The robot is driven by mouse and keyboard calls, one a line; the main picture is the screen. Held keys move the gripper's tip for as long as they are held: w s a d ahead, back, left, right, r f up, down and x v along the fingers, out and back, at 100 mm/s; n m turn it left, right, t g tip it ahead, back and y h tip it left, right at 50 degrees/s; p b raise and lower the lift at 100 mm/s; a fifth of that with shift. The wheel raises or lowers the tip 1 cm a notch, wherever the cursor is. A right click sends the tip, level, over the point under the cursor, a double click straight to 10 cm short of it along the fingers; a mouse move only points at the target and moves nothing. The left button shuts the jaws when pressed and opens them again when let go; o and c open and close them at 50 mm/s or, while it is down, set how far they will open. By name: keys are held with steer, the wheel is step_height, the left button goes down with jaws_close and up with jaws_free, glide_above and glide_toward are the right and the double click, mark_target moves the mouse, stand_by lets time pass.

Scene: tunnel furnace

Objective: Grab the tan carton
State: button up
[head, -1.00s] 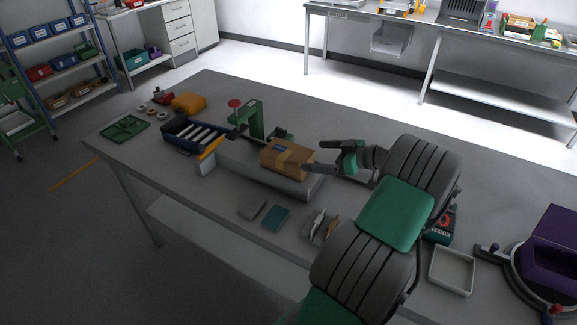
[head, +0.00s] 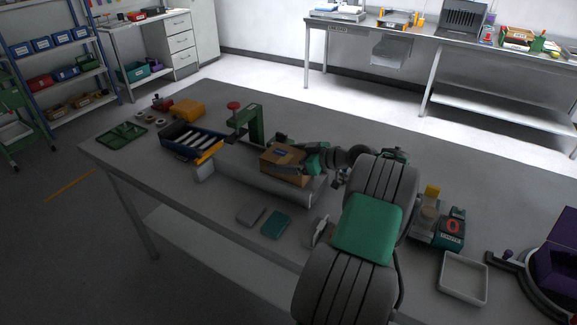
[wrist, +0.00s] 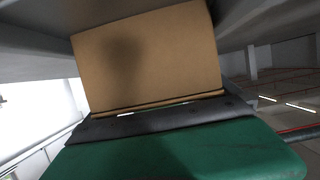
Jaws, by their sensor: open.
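The tan carton (head: 270,161) sits on the grey raised bed (head: 232,178) on the workbench, in the middle of the head view. My gripper (head: 286,155) is at the carton's right end, its dark fingers reaching over or beside it. The jaws are open; I cannot tell whether a finger touches the carton. In the wrist view the carton (wrist: 150,60) fills the upper middle as a plain tan face, close in front of the green gripper body. My gripper hides part of the carton's right side in the head view.
A green upright post (head: 256,124) with a red knob stands behind the bed. A blue bin (head: 180,148) with pale rods is to its left. A grey block (head: 250,214) and a teal block (head: 275,224) lie in front. A pale tray (head: 463,278) is at right.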

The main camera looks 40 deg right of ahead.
steer(key=shift+c, duration=0.3)
steer(key=c, duration=1)
steer(key=shift+c, duration=0.2)
